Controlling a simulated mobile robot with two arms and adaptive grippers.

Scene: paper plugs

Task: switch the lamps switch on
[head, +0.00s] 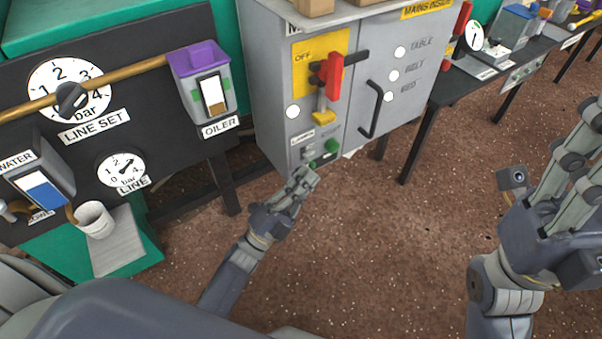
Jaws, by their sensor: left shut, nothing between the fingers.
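The grey mains cabinet (270,90) stands at the top middle. Low on its left door is a small label (301,137), too small to read surely but apparently the lamps label. Just under it is a small switch (307,153); its position is too small to tell. A green knob (331,146) sits right of it. My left gripper (304,178) is shut and empty, its tips just below the switch in the picture; I cannot tell whether they touch the cabinet. My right gripper (590,125) is at the right edge, partly cut off, away from the cabinet.
A red handle (333,76) on a yellow OFF plate and a black door handle (375,108) stick out from the cabinet. The dark gauge panel (150,110) with the oiler (200,85) is at left. A black bench (455,85) stands right. The brown floor between is clear.

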